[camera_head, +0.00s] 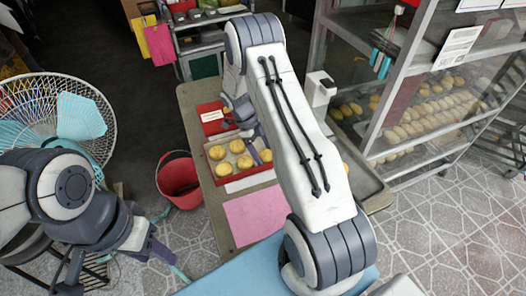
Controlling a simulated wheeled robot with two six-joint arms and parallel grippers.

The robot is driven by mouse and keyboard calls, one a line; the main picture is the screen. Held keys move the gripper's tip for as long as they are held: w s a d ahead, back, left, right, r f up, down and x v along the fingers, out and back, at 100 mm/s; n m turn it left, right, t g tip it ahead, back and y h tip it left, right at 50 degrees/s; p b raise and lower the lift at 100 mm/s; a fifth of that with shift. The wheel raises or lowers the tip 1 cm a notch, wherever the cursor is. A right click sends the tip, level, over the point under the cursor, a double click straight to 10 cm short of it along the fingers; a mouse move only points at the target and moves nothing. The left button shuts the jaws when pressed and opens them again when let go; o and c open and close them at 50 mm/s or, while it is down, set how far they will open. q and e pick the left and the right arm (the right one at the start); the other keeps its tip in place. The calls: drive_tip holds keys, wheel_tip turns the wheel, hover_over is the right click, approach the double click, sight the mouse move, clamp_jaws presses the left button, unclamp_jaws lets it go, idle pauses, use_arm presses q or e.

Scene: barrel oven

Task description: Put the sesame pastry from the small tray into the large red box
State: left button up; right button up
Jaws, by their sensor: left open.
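Several round golden pastries (217,152) lie in a shallow red-rimmed tray (236,179) on the table. Sesame cannot be made out at this size. A red box (212,128) with a white label stands just behind the tray, partly hidden by my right arm. My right gripper (256,143) points down over the tray's right part, close to the pastries. Its fingers are small and partly hidden, so neither its opening nor a held thing can be told. My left gripper (113,262) is open and empty at the lower left, off the table.
A pink sheet (256,214) lies on the table (211,213) in front of the tray. A red bucket (178,180) stands on the floor left of the table. A wire fan (62,117) is at the left. A glass rack of pastries (425,113) stands at the right.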

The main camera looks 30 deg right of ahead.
drive_tip(key=b+v, duration=0.1)
drive_tip(key=v, duration=1.1)
drive_tip(key=s+a+r+n+t, duration=0.1)
drive_tip(key=s+a+r+n, duration=0.15)
drive_tip(key=a+n, duration=0.3)
drive_tip(key=s+a+r+n+t, duration=0.1)
drive_tip(key=s+a+r+n, duration=0.1)
drive_tip(key=a+r+n, duration=0.4)
drive_tip(key=s+a+r+n+t+y, duration=0.1)
drive_tip(key=s+a+r+n+y, duration=0.15)
drive_tip(key=s+a+n, duration=1.05)
drive_tip(key=s+n+y, duration=0.1)
drive_tip(key=s+n, duration=1)
drive_tip(key=s, duration=0.1)
drive_tip(key=shift+a+n+t, duration=0.2)
drive_tip(key=shift+n+t, duration=0.15)
drive_tip(key=shift+t, duration=0.05)
